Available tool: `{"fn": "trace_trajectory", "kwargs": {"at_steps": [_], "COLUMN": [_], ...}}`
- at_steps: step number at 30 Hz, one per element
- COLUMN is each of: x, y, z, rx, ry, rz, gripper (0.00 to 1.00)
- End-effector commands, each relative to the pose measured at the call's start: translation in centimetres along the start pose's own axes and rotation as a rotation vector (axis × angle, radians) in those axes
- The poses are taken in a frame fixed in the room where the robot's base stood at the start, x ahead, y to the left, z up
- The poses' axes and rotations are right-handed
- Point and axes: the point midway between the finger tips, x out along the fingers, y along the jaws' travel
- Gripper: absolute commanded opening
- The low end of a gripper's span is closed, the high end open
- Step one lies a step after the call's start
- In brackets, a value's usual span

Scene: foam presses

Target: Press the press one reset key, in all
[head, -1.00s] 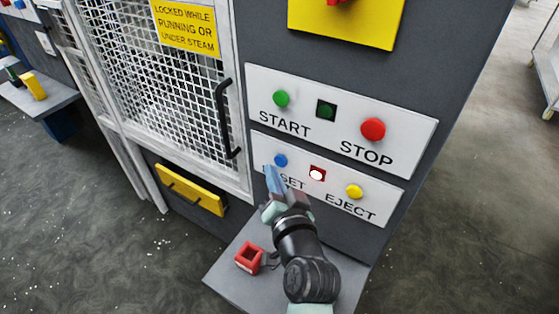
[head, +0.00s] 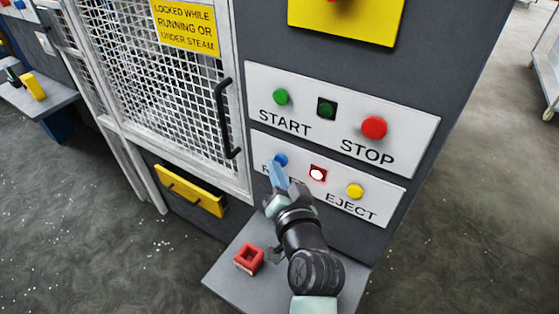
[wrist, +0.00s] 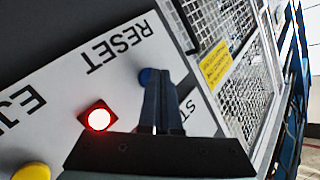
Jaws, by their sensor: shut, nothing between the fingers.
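The blue reset key (head: 281,160) sits at the left of the lower white panel (head: 384,192) on the press, above the partly covered RESET label. My gripper (head: 275,163) is shut and empty. In the head view its tips overlap the lower left edge of the blue key. In the wrist view the shut fingers (wrist: 158,75) point at the blue key (wrist: 146,74) and cover part of it. I cannot tell whether they touch it. The lamp (head: 317,173) beside the key is lit red; it also glows in the wrist view (wrist: 99,119).
A yellow EJECT key (head: 355,191) is right of the lamp. The upper panel has a green START key (head: 281,97) and red STOP key (head: 374,127). A mesh door with a black handle (head: 226,118) stands left. A red hollow block (head: 249,259) lies on the grey shelf (head: 232,284) below.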

Motion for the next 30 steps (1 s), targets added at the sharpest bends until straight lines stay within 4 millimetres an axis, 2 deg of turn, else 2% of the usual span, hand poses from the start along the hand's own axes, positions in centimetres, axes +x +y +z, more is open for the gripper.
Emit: {"fn": "trace_trajectory", "kwargs": {"at_steps": [21, 30], "x": [0.40, -0.28], "y": [0.35, -0.17], "z": [-0.39, 0.00], "rx": [0.000, -0.001], "ry": [0.002, 0.002], "rz": [0.001, 0.001], "gripper": [0.00, 0.00]}}
